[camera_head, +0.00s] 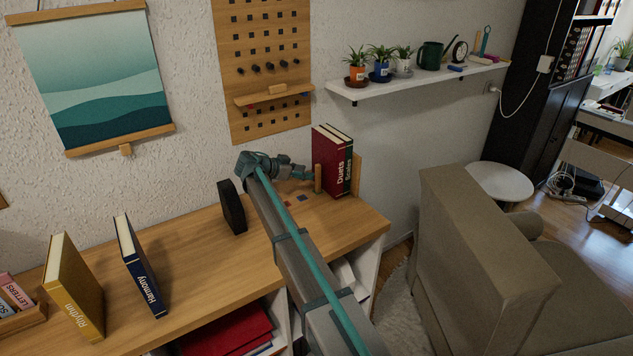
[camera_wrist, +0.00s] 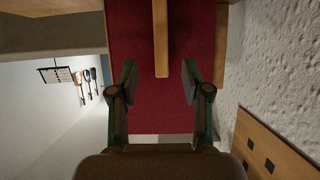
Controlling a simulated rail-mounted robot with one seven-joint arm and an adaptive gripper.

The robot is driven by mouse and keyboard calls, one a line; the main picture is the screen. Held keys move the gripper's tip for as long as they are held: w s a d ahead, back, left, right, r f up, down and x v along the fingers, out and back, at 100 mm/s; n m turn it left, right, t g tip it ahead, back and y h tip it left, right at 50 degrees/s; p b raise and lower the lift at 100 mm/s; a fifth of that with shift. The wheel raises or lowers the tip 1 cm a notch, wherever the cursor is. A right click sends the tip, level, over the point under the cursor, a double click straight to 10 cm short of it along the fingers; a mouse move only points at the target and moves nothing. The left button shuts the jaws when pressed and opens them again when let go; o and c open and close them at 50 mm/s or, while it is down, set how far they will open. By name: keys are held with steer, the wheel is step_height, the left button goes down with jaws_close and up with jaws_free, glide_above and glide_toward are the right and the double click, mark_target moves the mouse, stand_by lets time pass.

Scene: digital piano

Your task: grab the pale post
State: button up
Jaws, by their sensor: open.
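The pale post (camera_head: 318,178) is a slim upright wooden stick on the wooden top, just left of the red books. My gripper (camera_head: 303,173) is close to its left side in the head view. In the wrist view the post (camera_wrist: 160,38) runs down from the top edge, and its end lies in line with the gap between my fingertips (camera_wrist: 159,78). The fingers are apart, one on each side of that line, with nothing held. I cannot tell exactly how far the post is from the fingertips.
Red books (camera_head: 332,162) stand behind the post, and their red cover (camera_wrist: 132,105) fills the wrist view's middle. A black block (camera_head: 232,207) stands left on the wooden top (camera_head: 195,258). A pegboard (camera_head: 262,65) hangs on the wall behind. Blue (camera_head: 140,265) and yellow (camera_head: 75,288) books stand far left.

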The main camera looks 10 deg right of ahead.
mark_target(316, 173)
steer(key=p+x, duration=0.2)
steer(key=x, duration=0.3)
steer(key=shift+w+r+p, duration=0.1)
steer(key=shift+p, duration=0.2)
steer(key=shift+w+d+f, duration=0.15)
steer(key=shift+d+f, duration=0.1)
steer(key=shift+d, duration=0.1)
steer(key=shift+c, duration=0.3)
jaws_close()
